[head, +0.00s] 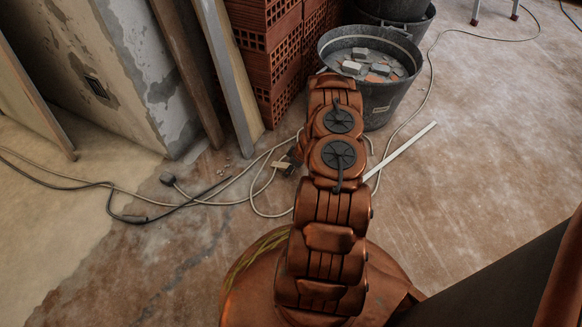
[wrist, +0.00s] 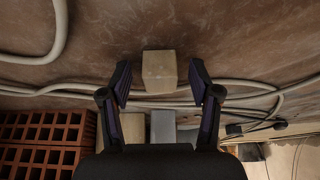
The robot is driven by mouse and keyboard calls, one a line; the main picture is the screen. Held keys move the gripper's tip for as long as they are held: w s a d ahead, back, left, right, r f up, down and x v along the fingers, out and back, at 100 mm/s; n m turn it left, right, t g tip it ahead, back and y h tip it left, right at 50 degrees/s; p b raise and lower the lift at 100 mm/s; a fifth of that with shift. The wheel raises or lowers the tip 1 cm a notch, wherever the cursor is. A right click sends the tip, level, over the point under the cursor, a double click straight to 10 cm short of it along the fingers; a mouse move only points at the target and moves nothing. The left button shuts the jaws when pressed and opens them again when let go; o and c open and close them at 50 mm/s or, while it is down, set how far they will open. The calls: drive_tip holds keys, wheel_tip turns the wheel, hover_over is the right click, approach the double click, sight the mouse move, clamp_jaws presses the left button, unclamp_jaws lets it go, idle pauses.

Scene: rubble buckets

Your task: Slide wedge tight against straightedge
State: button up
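The wedge is a small tan block (wrist: 159,72). In the wrist view it lies on the floor between the fingers of my gripper (wrist: 159,88), with a gap on each side. My gripper is open and holds nothing. In the head view the wedge (head: 282,165) shows small at the left of my arm, with my gripper's dark fingers (head: 291,160) beside it, mostly hidden by the arm. The straightedge, a thin white bar (head: 405,148), lies on the floor right of my arm. Its near end is hidden behind the arm. It is not seen in the wrist view.
Pale and dark cables (head: 215,198) loop across the floor around the wedge. A rubble bucket (head: 390,103) stands beyond the straightedge. Hollow red bricks (head: 270,70) and a leaning board (head: 228,75) stand behind the wedge. The floor at right is mostly clear.

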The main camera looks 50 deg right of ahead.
clamp_jaws()
idle(0.7)
